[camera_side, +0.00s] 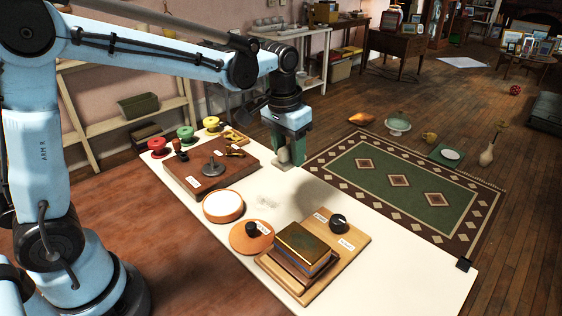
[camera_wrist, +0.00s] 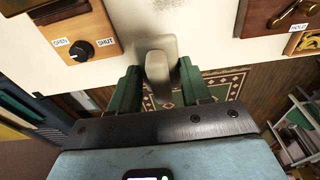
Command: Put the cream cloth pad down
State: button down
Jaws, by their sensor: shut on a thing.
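The cream cloth pad (camera_wrist: 157,66) is pinched between the green fingers of my gripper (camera_wrist: 158,92) in the wrist view. It looks pale and rounded, and part of it is hidden by the fingers. In the side view my gripper (camera_side: 290,150) points down at the far edge of the white table (camera_side: 345,210), with a small pale bit of the pad (camera_side: 284,155) showing between the fingers. The pad is low over the table edge; I cannot tell whether it touches the top.
A brown board with a metal knob (camera_side: 213,167) lies left of my gripper. A round orange-rimmed dish (camera_side: 223,206), an orange disc (camera_side: 250,237) and a wooden box with a dial (camera_side: 338,223) stand nearer. Bare tabletop lies right of my gripper. A green rug (camera_side: 400,180) is on the floor beyond.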

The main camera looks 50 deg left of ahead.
jog(key=shift+w+d, duration=0.3)
jog(key=shift+w, duration=0.05)
send_over(276, 173)
notch_tip(276, 173, down, 7)
jog(key=shift+s+r, duration=0.1)
jog(key=shift+s, duration=0.05)
jog(key=shift+f, duration=1.9)
jog(key=c, duration=0.5)
grip_release()
jog(key=shift+f, duration=0.15)
